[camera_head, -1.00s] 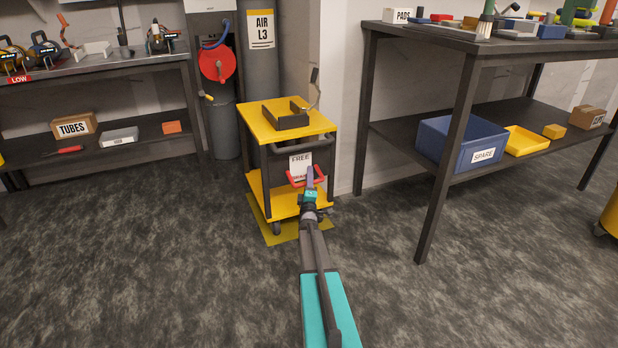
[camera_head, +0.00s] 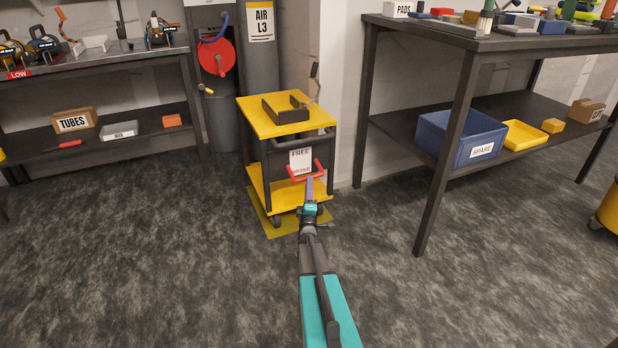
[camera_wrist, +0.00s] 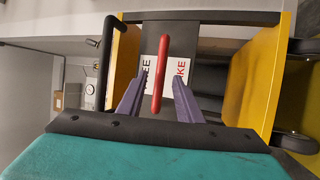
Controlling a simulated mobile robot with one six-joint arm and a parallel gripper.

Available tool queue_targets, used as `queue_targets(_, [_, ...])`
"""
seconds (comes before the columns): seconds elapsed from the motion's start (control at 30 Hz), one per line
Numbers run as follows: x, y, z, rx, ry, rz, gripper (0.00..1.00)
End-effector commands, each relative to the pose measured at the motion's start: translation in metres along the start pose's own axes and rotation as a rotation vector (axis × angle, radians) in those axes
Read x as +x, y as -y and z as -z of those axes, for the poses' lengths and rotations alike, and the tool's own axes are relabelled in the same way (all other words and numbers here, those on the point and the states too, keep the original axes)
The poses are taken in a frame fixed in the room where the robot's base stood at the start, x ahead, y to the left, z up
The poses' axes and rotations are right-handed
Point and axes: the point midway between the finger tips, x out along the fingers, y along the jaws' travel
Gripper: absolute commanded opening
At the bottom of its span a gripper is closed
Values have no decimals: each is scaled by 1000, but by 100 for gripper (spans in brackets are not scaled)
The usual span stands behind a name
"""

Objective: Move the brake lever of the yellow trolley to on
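The yellow trolley (camera_head: 252,116) stands against the wall corner, with a dark push handle on its near side. Its red brake lever (camera_head: 305,178) is a bar across the front, below a white plate (camera_head: 301,158) marked FREE. In the wrist view the red lever (camera_wrist: 161,74) crosses in front of the plate (camera_wrist: 149,72), partly hiding its FREE and red lettering. My gripper (camera_head: 309,188) is at the lever. In the wrist view my gripper (camera_wrist: 158,90) has its two purple fingers apart, one on each side of the lever's near end, with gaps; I see no contact.
A dark open tray (camera_head: 286,112) lies on the trolley top. A yellow floor mat (camera_head: 283,229) is under the trolley. A workbench (camera_head: 447,155) with a blue SPARE bin (camera_head: 447,140) stands to the right, shelves (camera_head: 150,132) to the left. The floor in front is clear.

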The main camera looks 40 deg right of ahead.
Motion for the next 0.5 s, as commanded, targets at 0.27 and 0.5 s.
queue_targets(0.27, [-40, -2, 1, 1, 0, 1, 32])
queue_targets(0.5, [-54, -1, 0, 1, 0, 0, 32])
